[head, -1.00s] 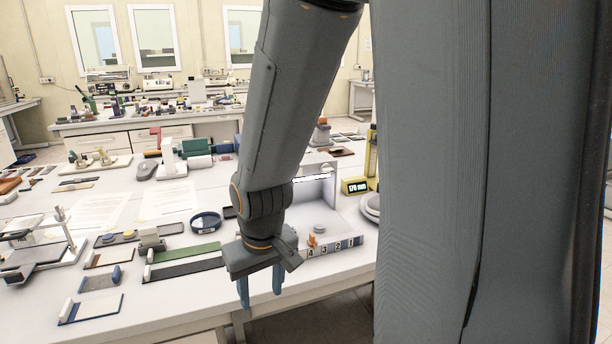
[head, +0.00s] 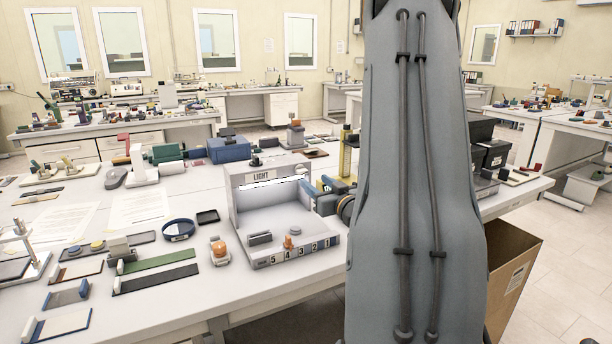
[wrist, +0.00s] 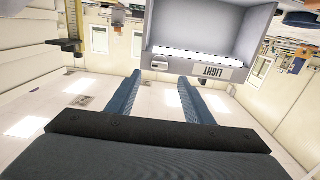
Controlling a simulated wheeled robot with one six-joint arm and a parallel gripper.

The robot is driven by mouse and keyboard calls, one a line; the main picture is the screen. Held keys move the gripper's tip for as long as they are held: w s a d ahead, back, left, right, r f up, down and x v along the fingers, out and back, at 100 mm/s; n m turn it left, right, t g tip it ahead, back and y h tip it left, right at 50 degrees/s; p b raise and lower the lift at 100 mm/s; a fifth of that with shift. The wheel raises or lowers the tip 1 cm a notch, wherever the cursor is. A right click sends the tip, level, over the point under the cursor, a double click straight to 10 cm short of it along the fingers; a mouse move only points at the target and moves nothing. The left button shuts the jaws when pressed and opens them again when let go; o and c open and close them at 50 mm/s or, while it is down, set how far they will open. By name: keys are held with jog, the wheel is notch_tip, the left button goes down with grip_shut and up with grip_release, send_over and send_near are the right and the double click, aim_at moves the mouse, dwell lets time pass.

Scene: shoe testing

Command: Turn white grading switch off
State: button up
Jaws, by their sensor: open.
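The grey grading light box (head: 238,212) marked LIGHT stands on the white table, with its strip lamp (head: 268,182) glowing. A small white switch (head: 301,170) is at the right end of its top front panel. In the wrist view the box is upside down, and the white switch (wrist: 159,66) shows beside the LIGHT label (wrist: 211,72). My gripper (head: 320,186) is at the right side of the box, its blue fingers open and empty. In the wrist view the switch appears between the fingertips (wrist: 160,76); whether they touch it I cannot tell.
A numbered strip (head: 299,250) with an orange piece (head: 289,242) runs along the box's front. A yellow gauge (head: 345,150) stands close behind my gripper. A blue case (head: 229,149) sits behind the box. My arm hides the table's right part.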

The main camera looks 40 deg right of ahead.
aim_at(304, 172)
jog(key=shift+p+x, duration=1.15)
jog(key=shift+x, duration=2.65)
jog(key=shift+r, duration=0.15)
jog(key=c, duration=1)
jog(key=shift+c, duration=0.2)
